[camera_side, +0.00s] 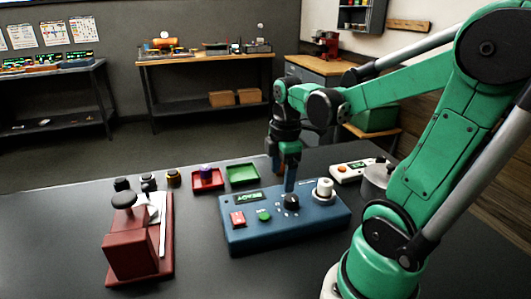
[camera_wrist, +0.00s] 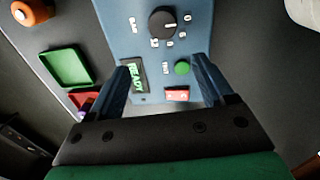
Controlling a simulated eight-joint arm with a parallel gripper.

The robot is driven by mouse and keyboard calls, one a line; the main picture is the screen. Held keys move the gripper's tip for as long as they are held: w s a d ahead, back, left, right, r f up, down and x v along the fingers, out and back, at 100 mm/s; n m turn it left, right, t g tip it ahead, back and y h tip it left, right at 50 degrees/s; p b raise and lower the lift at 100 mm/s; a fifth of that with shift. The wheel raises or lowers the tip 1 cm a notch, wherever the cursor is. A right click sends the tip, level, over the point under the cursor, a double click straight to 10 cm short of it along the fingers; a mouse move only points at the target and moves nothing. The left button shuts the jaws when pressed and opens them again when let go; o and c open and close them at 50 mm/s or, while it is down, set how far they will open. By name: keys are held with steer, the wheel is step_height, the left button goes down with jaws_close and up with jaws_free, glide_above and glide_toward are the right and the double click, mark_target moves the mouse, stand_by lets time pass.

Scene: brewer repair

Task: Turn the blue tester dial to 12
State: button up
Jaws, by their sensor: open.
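The blue tester (camera_side: 285,222) stands on the dark table, with its black dial (camera_side: 291,202) on top. The dial also shows in the wrist view (camera_wrist: 161,22), its white pointer line turned to the right, towards the side with the 0; printed numbers ring its right and lower sides. A green-lettered display reading READY (camera_wrist: 134,78), a green button (camera_wrist: 182,67) and a red switch (camera_wrist: 177,94) sit on the same panel. My gripper (camera_side: 289,186) is open and empty, pointing down just above the tester by the dial. In the wrist view my gripper's fingers (camera_wrist: 161,75) lie apart, with the dial beyond their tips.
A red press-like device (camera_side: 137,240) stands at left. Red (camera_side: 207,180) and green (camera_side: 243,173) trays lie behind the tester. A white handheld device (camera_side: 350,171) and a grey round container (camera_side: 376,176) are right.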

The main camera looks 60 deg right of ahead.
mark_target(292, 197)
steer(key=shift+s+d+f+n+g+y, duration=0.15)
steer(key=shift+s+d+n+g, duration=0.1)
steer(key=shift+s+d+n, duration=0.15)
steer(key=shift+s+d+f+n+g+y, duration=0.15)
steer(key=shift+s+d+n+g, duration=0.1)
steer(key=shift+d+n, duration=0.2)
steer(key=shift+s+f, duration=0.1)
steer(key=shift+f, duration=0.05)
steer(key=shift+s+f, duration=0.1)
steer(key=shift+f, duration=2.5)
jaws_close()
